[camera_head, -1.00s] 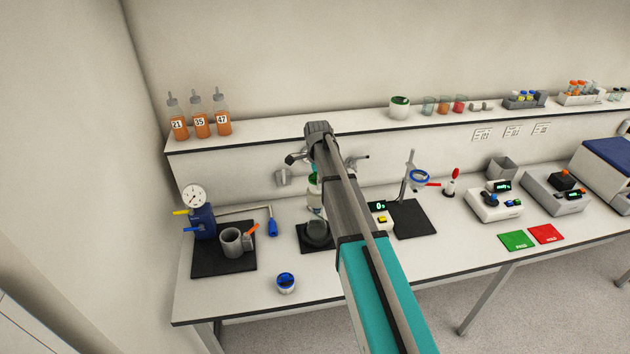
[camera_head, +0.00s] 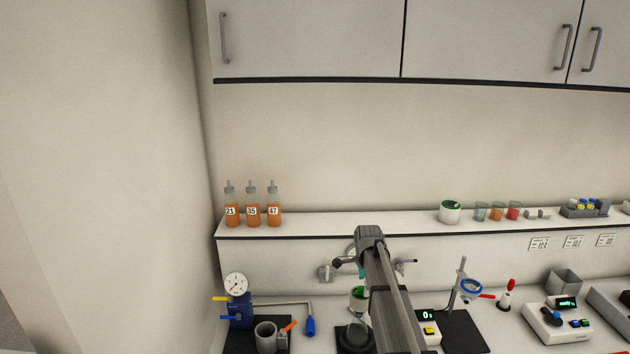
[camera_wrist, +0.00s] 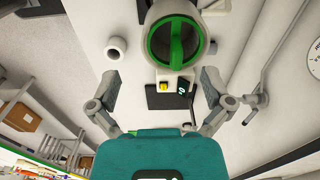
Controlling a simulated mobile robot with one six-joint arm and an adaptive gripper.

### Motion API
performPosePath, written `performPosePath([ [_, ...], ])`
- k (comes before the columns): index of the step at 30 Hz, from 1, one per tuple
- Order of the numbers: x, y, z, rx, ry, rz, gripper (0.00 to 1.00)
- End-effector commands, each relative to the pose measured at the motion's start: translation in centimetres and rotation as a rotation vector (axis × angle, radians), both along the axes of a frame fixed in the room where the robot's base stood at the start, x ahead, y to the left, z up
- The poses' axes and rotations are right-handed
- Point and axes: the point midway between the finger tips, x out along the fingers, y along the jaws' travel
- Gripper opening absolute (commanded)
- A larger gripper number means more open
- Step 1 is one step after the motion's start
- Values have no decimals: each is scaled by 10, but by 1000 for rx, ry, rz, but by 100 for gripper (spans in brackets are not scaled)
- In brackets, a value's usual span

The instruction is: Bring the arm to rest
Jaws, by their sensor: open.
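My arm (camera_head: 390,305) reaches up from the lower edge of the head view over the bench, with its far end in front of the wall below the shelf. The fingers are hard to make out there. In the wrist view my gripper (camera_wrist: 160,80) has its two fingers spread wide apart, with nothing between them. A round white vessel with a green rim and a green bar (camera_wrist: 175,42) shows beyond the fingers, apart from them. A white and green thing (camera_head: 358,297) stands partly behind my arm in the head view.
Three numbered orange bottles (camera_head: 252,206) stand on the shelf (camera_head: 350,220). On the bench are a gauge device (camera_head: 237,300) at left, a ring stand (camera_head: 461,280) and a white instrument (camera_head: 553,320) at right. Wall cabinets (camera_head: 480,40) hang above.

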Motion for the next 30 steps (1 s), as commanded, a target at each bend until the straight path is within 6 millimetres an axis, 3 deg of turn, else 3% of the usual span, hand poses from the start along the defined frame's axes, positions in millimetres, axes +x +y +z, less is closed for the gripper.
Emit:
performPosePath([
  [6, -45, -2, 0, -2, 0, 88, 100],
  [14, -82, 3, -35, -1, 0, 330, 100],
  [30, -207, 7, -123, 1, 1, 1072, 100],
])
